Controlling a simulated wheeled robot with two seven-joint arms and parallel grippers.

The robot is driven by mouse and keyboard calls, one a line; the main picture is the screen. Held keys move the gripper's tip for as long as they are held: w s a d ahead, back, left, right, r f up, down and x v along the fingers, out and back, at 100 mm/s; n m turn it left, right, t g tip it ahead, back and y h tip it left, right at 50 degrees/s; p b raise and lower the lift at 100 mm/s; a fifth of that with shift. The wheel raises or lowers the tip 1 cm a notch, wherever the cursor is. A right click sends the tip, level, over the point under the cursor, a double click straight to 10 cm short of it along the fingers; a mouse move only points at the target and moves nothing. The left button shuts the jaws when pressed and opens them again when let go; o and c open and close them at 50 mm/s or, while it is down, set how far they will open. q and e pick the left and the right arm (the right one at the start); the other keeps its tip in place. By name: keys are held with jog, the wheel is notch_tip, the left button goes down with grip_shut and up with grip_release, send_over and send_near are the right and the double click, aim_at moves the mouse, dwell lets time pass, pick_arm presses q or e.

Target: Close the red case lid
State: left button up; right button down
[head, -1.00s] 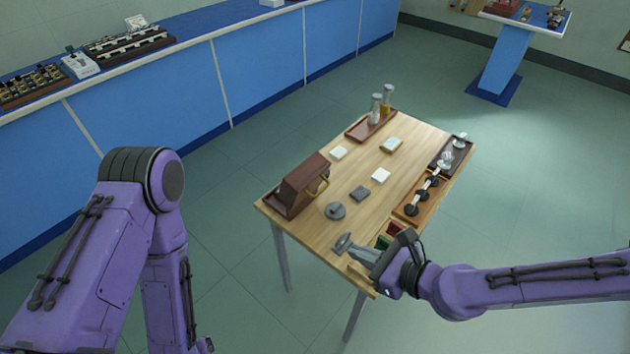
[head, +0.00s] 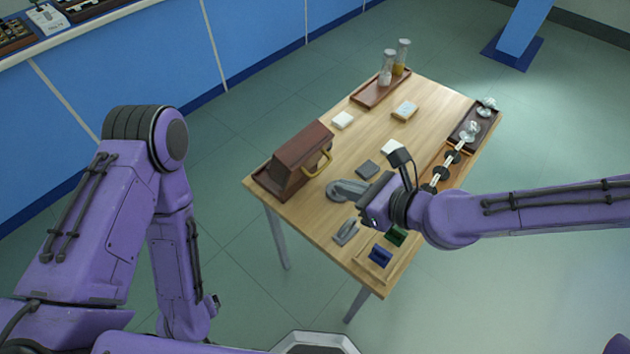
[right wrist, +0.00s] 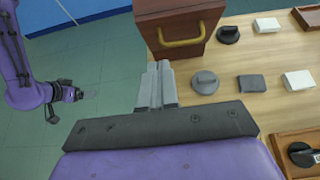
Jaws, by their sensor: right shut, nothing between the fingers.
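The red-brown case (head: 302,150) stands at the table's left end. Its upper part, with a brass handle (head: 319,164), is raised and tilted over a low base (head: 268,188). In the right wrist view the case (right wrist: 180,20) is at the top, its handle (right wrist: 181,42) facing the camera. My right gripper (head: 352,190) is shut and empty, to the right of the case; its fingertips (right wrist: 158,80) show below the handle, apart from it. My left gripper (head: 214,303) hangs low, away from the table; it is too small to judge.
A grey disc with a grip (right wrist: 205,82) lies beside my right fingers, with a dark block (right wrist: 251,83) near it. A grey clip-like thing (head: 346,232) and a blue block (head: 380,256) lie near the front edge. Cylinders on a tray (head: 375,90) stand at the back.

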aim_at(302, 165)
jog(key=w+a, duration=0.1)
jog(key=a, duration=0.1)
jog(key=w+a+p, duration=0.1)
jog(key=w+a, duration=0.1)
jog(key=w+a+f+p, duration=0.1)
jog(key=a, duration=0.1)
jog(key=shift+w+a+f, duration=0.1)
jog(key=shift+w+a, duration=0.05)
jog(key=shift+w, duration=0.05)
jog(key=shift+w+a, duration=0.15)
jog(key=shift+a, duration=0.15)
pick_arm(q)
jog(key=shift+s+r, duration=0.1)
jog(key=shift+r, duration=0.35)
pick_arm(e)
jog(key=shift+w, duration=0.1)
